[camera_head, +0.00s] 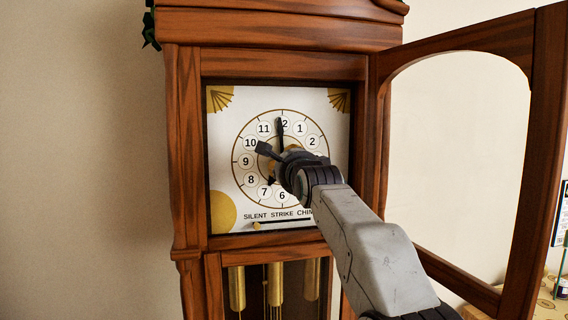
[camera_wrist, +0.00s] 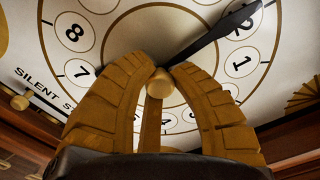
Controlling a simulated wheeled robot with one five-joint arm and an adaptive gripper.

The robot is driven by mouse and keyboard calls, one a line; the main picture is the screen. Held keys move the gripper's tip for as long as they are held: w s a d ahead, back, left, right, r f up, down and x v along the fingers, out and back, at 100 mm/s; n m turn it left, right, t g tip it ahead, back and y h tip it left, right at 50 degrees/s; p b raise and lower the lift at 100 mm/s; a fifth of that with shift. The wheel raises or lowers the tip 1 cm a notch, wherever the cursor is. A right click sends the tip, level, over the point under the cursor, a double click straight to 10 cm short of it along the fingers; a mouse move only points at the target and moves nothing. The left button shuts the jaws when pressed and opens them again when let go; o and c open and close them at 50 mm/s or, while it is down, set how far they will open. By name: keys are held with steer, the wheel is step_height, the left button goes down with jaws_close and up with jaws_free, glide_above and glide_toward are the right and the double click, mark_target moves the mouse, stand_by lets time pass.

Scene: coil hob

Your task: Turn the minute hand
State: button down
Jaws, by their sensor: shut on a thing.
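The clock dial (camera_head: 222,130) is white with black numerals in a tall wooden case. The black minute hand (camera_head: 281,132) points up at the 12. In the wrist view the minute hand (camera_wrist: 220,33) runs from the hub to the upper right, over the 12. My gripper (camera_head: 276,163) is at the middle of the dial, and in the wrist view its ribbed tan fingers (camera_wrist: 163,68) close around the base of the hand, beside the round brass hub (camera_wrist: 161,84). The fingers hide part of the dial's middle.
The wooden, arched clock door (camera_head: 536,150) stands open at the right, beside my arm. Brass weights (camera_head: 275,284) hang in the case below. A small lever slot (camera_head: 285,221) lies under the dial. Free room is to the left of the case.

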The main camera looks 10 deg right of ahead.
steer(key=shift+d+f+m, duration=0.1)
steer(key=shift+f+m, duration=0.15)
steer(key=shift+m, duration=0.25)
steer(key=c, duration=1.6)
jaws_free()
steer(key=shift+o, duration=1.4)
steer(key=shift+s+d+r, duration=0.1)
steer(key=shift+s+d, duration=0.05)
steer(key=shift+o, duration=1.4)
steer(key=shift+r, duration=0.1)
steer(key=s, duration=1.2)
